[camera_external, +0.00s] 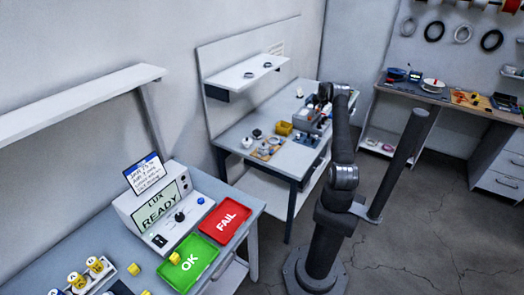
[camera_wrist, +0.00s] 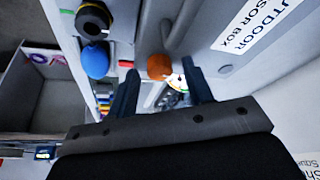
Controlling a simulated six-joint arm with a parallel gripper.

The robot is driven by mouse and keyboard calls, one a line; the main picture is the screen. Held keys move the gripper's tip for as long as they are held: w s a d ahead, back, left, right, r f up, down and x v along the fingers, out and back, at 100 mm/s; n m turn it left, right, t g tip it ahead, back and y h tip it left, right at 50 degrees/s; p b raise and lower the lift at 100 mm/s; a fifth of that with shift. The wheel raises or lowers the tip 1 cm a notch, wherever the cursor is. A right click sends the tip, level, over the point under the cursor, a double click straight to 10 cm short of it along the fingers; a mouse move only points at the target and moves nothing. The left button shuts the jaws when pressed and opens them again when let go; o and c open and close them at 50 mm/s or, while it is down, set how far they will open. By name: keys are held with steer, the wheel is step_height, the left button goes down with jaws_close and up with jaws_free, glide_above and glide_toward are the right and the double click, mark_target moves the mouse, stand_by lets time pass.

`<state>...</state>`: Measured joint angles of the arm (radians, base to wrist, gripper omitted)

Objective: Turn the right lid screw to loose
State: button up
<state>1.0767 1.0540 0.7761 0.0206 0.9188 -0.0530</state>
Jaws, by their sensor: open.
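The grey sensor box (camera_wrist: 225,62), labelled "OUTDOOR SENSOR BOX", fills the upper right of the wrist view. In the external view the box (camera_external: 312,120) stands on the middle bench, partly hidden by my arm. My gripper (camera_wrist: 160,68) is open, its two dark fingers apart at the box's edge. An orange round part (camera_wrist: 159,66) shows between the fingertips, with a small white and yellow piece just below it. I cannot tell whether either touches a finger. I cannot make out the right lid screw for certain in either view.
A black and yellow round part (camera_wrist: 93,20) and a blue rounded part (camera_wrist: 95,62) lie left of the fingers.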

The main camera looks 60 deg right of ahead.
steer(key=m+g, duration=0.1)
steer(key=m, duration=0.1)
steer(key=m+g, duration=0.1)
steer(key=m, duration=0.2)
steer(key=shift+w+a+h, duration=0.1)
steer(key=shift+w+h, duration=0.1)
steer(key=shift+h, duration=0.1)
steer(key=m+g, duration=0.1)
steer(key=m, duration=0.1)
steer(key=m+g, duration=0.1)
steer(key=m, duration=0.2)
steer(key=shift+w, duration=0.2)
steer(key=v, duration=1.7)
steer(key=shift+d+r+m, duration=0.25)
steer(key=shift+r+m, duration=0.05)
steer(key=shift+n, duration=0.7)
steer(key=x, duration=1.7)
steer(key=shift+s+a+f, duration=0.1)
steer(key=shift+a+f, duration=0.2)
